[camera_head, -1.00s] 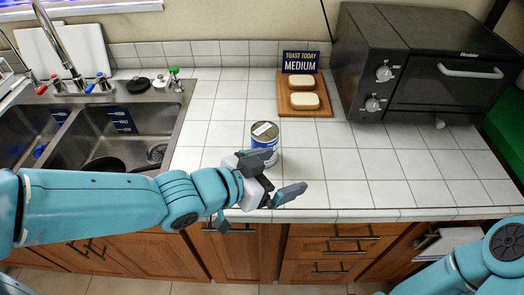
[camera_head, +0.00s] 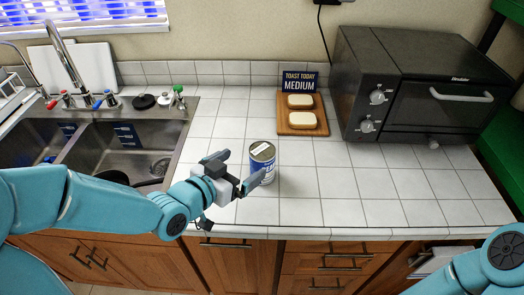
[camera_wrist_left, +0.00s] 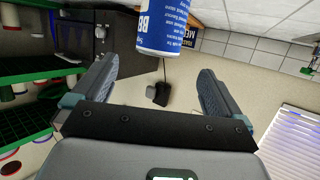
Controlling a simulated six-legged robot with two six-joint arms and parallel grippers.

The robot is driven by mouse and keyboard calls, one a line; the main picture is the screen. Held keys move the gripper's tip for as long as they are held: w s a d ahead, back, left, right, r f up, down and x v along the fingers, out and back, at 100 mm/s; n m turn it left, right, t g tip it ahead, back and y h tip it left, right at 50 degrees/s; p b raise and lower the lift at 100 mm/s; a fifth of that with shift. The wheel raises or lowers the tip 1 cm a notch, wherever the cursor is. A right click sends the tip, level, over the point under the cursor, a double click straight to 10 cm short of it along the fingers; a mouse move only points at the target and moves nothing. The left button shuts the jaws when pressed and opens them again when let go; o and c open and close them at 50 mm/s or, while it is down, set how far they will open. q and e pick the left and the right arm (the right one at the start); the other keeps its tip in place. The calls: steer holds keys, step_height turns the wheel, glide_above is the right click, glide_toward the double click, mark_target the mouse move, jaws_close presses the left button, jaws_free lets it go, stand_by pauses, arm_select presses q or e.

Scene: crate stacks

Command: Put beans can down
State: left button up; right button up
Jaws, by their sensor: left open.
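The beans can (camera_head: 263,160), blue and white with a metal top, stands upright on the white tiled counter (camera_head: 350,184) near its front edge. In the left wrist view its blue label (camera_wrist_left: 163,28) shows beyond the fingertips, at the top. My left gripper (camera_head: 240,169) is open, just left of and in front of the can. One finger overlaps the can's lower left side in the head view; the can is not gripped. In the left wrist view the two spread fingers (camera_wrist_left: 155,85) have a clear gap between them. My right arm shows at the lower right, but its gripper is out of view.
A wooden board (camera_head: 302,120) with two bread slices lies behind the can, with a "Toast today medium" sign (camera_head: 299,80) at its back. A dark toaster oven (camera_head: 415,85) stands right. The sink (camera_head: 125,140) is left. Counter right of the can is clear.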

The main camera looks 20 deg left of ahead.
mark_target(254, 158)
arm_select(q)
steer(key=x, duration=0.6)
steer(key=shift+w+d+p, duration=0.15)
steer(key=shift+w+p, duration=0.1)
steer(key=shift+p, duration=0.15)
steer(key=p+x, duration=0.1)
steer(key=x, duration=0.3)
steer(key=shift+w+d+f+p, duration=0.1)
steer(key=shift+w+f+p, duration=0.2)
steer(key=shift+s+r, duration=0.1)
steer(key=shift+s, duration=0.1)
steer(key=shift+c, duration=0.3)
steer(key=shift+w, duration=0.2)
steer(key=c, duration=1.4)
steer(key=shift+r, duration=0.1)
arm_select(e)
step_height(254, 158, up, 4)
steer(key=shift+f, duration=0.15)
